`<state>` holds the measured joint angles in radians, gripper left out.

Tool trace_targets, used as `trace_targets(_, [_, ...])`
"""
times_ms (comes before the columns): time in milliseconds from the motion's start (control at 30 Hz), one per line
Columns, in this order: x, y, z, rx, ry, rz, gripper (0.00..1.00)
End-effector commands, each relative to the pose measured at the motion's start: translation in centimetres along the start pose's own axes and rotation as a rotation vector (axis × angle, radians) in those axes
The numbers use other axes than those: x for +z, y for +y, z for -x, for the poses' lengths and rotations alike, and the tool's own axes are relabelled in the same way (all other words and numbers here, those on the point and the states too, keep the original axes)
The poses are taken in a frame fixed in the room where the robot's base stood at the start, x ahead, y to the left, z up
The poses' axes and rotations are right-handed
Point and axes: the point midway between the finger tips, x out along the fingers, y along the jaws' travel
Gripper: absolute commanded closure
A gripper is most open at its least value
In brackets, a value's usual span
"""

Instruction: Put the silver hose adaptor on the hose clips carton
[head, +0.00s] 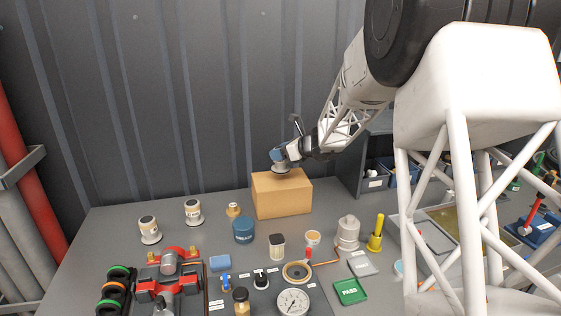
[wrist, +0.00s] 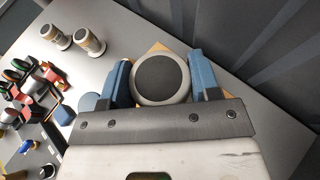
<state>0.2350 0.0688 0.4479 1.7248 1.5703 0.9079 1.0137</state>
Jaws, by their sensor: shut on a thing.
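My gripper (head: 279,161) is over the brown hose clips carton (head: 283,198) at the back middle of the bench. In the wrist view my gripper (wrist: 160,80) has its blue fingers on either side of the round silver hose adaptor (wrist: 160,78), shut on it. The adaptor's dark round end faces the wrist camera. In the head view the adaptor (head: 281,169) shows just below the fingers, at the carton's top. I cannot tell whether it touches the carton. In the wrist view parts of the carton (wrist: 157,48) show behind the adaptor.
Two similar silver fittings (head: 149,229) (head: 193,211) stand at the back left. A blue cap (head: 243,229) and a small brass fitting (head: 233,209) stand left of the carton. A grey fitting (head: 348,232) and yellow piece (head: 376,233) stand right. A pressure gauge (head: 293,302) is in front.

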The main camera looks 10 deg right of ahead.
Motion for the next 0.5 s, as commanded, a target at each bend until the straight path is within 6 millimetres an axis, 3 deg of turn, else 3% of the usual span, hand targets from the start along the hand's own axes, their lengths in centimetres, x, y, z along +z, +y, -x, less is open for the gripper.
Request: trace_targets(500, [-0.25,-0.27,-0.37,0.0,0.0,0.0,0.77])
